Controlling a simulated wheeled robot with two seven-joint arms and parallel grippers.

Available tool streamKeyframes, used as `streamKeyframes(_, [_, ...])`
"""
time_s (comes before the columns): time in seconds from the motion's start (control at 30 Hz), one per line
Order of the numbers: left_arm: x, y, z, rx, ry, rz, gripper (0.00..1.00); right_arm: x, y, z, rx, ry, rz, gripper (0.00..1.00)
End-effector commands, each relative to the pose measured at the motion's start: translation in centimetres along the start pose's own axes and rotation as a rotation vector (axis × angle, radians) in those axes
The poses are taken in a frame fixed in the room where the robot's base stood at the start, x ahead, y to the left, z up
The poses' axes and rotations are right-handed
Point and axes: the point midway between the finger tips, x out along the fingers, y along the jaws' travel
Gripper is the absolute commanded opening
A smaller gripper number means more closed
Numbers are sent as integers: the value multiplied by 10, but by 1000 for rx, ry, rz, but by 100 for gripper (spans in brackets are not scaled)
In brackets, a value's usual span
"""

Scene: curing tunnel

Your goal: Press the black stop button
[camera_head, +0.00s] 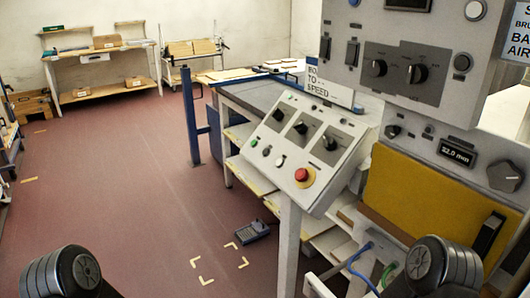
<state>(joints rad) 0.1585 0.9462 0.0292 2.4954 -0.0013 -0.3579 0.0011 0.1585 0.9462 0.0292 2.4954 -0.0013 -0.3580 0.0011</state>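A round black button (462,62) sits at the right side of the grey upper control panel (343,80), below a round white button (475,10). I cannot read a label on it, so I cannot confirm that it is the stop button. The sloped lower console (320,190) carries black rotary switches (329,142), small green and white buttons (267,150), and a red mushroom button (301,174) on a yellow ring. Dark ribbed parts of my two arms show at the bottom left and bottom right. Neither gripper's fingers are in view, and nothing is seen touching the panels.
A yellow panel (415,205) and a display box (458,154) with a knob stand at the right. Blue and green cables (360,262) hang below. A blue post (190,115) stands by the bench. The red floor (110,180) at left is mostly clear, with a grey device (251,232) on it.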

Motion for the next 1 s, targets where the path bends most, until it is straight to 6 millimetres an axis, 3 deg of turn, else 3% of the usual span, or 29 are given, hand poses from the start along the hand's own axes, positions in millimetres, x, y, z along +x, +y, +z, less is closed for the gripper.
streamKeyframes(0.53, [0,0,0,0,0,0,0,0,0,0,0,0,0,0])
streamKeyframes(1.0, [0,0,0,0,0,0,0,0,0,0,0,0,0,0])
